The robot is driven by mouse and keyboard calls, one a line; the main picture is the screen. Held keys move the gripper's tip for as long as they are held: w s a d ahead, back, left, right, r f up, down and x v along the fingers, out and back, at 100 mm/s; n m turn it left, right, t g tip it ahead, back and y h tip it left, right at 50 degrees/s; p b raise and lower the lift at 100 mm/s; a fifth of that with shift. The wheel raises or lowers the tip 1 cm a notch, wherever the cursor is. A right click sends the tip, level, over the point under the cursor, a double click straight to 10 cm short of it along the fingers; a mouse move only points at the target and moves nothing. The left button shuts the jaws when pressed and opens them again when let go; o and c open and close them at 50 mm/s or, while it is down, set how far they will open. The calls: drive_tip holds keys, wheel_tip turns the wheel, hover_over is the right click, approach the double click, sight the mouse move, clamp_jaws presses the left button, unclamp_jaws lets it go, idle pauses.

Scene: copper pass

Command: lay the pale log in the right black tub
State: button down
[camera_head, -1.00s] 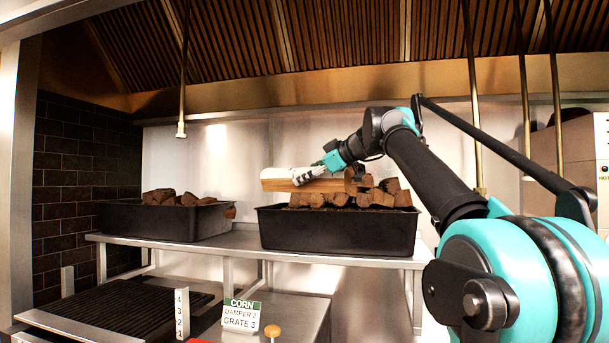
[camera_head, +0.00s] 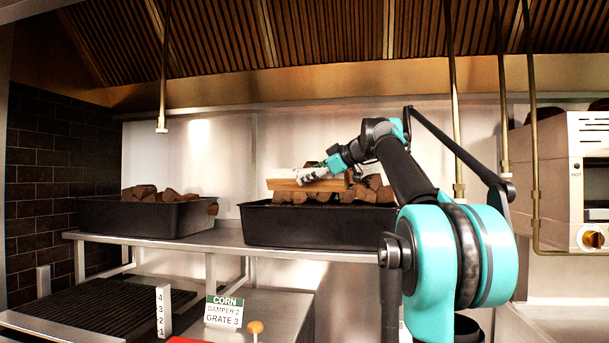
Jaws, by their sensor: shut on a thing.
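The pale log (camera_head: 285,180) lies lengthwise just above the dark wood heaped in the right black tub (camera_head: 318,230). My gripper (camera_head: 312,175) is shut on the log near its middle. The log is about level and sits over the tub's left half. I cannot tell whether it touches the dark chunks (camera_head: 330,193) under it. The left black tub (camera_head: 140,218) also holds dark wood chunks (camera_head: 152,193) and stands apart on the same steel shelf.
The steel shelf (camera_head: 225,243) carries both tubs. Below are a dark grill grate (camera_head: 75,312), a numbered white post (camera_head: 163,312) and a corn sign (camera_head: 224,311). Brass pipes (camera_head: 162,85) hang from the hood. A steel oven (camera_head: 585,180) stands at the right.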

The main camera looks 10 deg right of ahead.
drive_tip(key=w+d, duration=0.1)
drive_tip(key=w, duration=0.1)
drive_tip(key=w+d+f, duration=0.1)
drive_tip(key=d, duration=0.1)
drive_tip(key=shift+w+d, duration=0.3)
drive_tip(key=shift+w, duration=0.1)
drive_tip(key=shift+w+d+f, duration=1.7)
drive_tip(key=shift+w+d, duration=0.15)
drive_tip(key=shift+w, duration=0.1)
drive_tip(key=c, duration=0.6)
unclamp_jaws()
drive_tip(key=shift+o, duration=0.2)
drive_tip(key=v, duration=1.2)
